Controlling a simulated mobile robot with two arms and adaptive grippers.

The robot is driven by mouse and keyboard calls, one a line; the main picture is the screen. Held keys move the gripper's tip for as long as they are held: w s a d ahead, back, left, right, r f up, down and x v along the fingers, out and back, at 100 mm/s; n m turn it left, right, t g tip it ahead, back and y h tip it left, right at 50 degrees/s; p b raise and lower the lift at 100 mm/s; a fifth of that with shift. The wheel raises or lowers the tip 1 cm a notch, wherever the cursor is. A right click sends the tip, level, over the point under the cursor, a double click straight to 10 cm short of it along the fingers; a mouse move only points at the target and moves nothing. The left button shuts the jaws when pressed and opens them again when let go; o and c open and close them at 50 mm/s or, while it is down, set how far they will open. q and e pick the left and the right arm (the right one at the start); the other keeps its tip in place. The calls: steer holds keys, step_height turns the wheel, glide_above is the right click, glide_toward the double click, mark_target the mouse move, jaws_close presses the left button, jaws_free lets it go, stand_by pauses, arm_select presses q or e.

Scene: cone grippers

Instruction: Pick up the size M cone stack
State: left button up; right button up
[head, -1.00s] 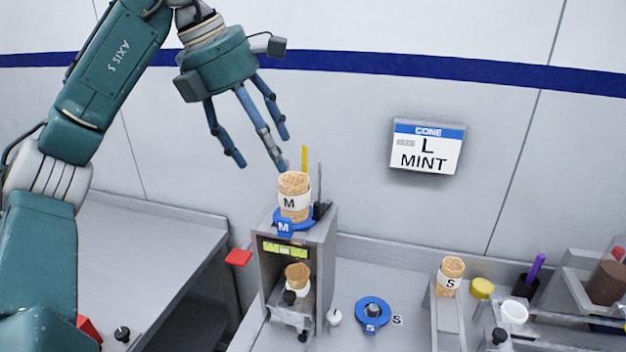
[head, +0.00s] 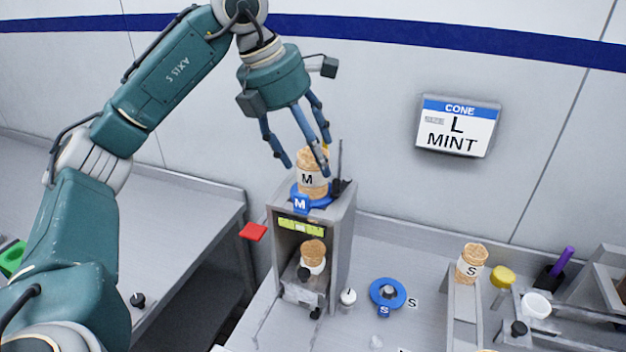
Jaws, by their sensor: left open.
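The size M cone stack (head: 309,181) stands upright in a blue ring marked M (head: 301,204) on top of the grey dispenser (head: 343,222). A white band with an M goes around it. My left gripper (head: 305,165) is open above the stack, its blue fingers pointing down. One finger passes in front of the stack's upper right and another hangs to its left. I cannot tell whether any finger touches it. The stack's top is partly hidden by the fingers. My right gripper is not in view.
A wall sign (head: 458,127) reads CONE L MINT. An S cone stack (head: 472,262) stands on a grey stand at the right. A blue S ring (head: 388,294) lies on the counter. A red tab (head: 253,232) sticks out left of the dispenser. A thin rod (head: 340,160) rises behind the stack.

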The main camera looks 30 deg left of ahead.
arm_select(q)
steer(key=shift+w+d+f, duration=0.15)
steer(key=shift+w+f, duration=0.05)
steer(key=shift+f, duration=0.4)
steer(key=c, duration=0.7)
steer(key=shift+c, duration=0.5)
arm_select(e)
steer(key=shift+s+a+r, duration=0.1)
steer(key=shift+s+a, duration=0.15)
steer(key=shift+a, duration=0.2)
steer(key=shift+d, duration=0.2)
